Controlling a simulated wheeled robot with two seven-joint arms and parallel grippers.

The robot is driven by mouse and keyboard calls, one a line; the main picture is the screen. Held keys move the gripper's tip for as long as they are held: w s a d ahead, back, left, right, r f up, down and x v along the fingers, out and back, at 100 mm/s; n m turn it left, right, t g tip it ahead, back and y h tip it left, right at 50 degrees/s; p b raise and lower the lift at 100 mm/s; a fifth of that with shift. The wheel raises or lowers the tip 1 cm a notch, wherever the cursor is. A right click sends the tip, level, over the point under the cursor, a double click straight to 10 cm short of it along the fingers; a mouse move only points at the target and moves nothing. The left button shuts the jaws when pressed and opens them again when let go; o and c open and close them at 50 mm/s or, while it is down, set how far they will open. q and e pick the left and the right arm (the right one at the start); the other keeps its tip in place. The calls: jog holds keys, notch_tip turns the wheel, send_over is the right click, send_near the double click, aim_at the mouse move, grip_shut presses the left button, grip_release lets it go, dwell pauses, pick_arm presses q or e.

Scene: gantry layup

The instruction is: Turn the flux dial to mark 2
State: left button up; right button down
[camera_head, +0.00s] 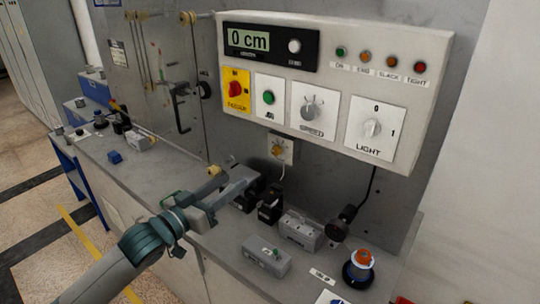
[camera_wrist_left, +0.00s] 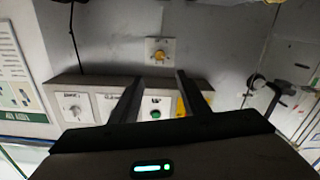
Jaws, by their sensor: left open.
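I cannot read the word flux on any dial. A small pale plate with a yellow knob (camera_head: 278,150) is on the grey wall below the control panel; it also shows in the left wrist view (camera_wrist_left: 159,55). The SPEED dial (camera_head: 312,110) and the LIGHT dial (camera_head: 372,128) are on the panel. My left gripper (camera_head: 262,190) is low over the bench, below the yellow knob and apart from it. In the left wrist view its two dark fingers (camera_wrist_left: 157,76) are spread with nothing between them. My right gripper is not in view.
The panel (camera_head: 437,60) juts out above, with a display reading 0 cm (camera_head: 248,40) and a red knob on yellow (camera_head: 236,89).

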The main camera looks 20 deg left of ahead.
aim_at(274, 152)
pick_arm(q)
jog(key=shift+w, duration=0.2)
jog(key=p+x, duration=0.5)
jog(key=x, duration=1)
jog(key=shift+w+d, duration=0.15)
jog(key=shift+w, duration=0.1)
jog(key=shift+w+d+f+p, duration=0.1)
jog(key=shift+w+p, duration=0.05)
jog(key=shift+w, duration=0.2)
jog(key=shift+w+d+f+p, duration=0.1)
jog(key=shift+w+d+p, duration=0.05)
jog(key=shift+w, duration=0.2)
jog(key=c, duration=1.1)
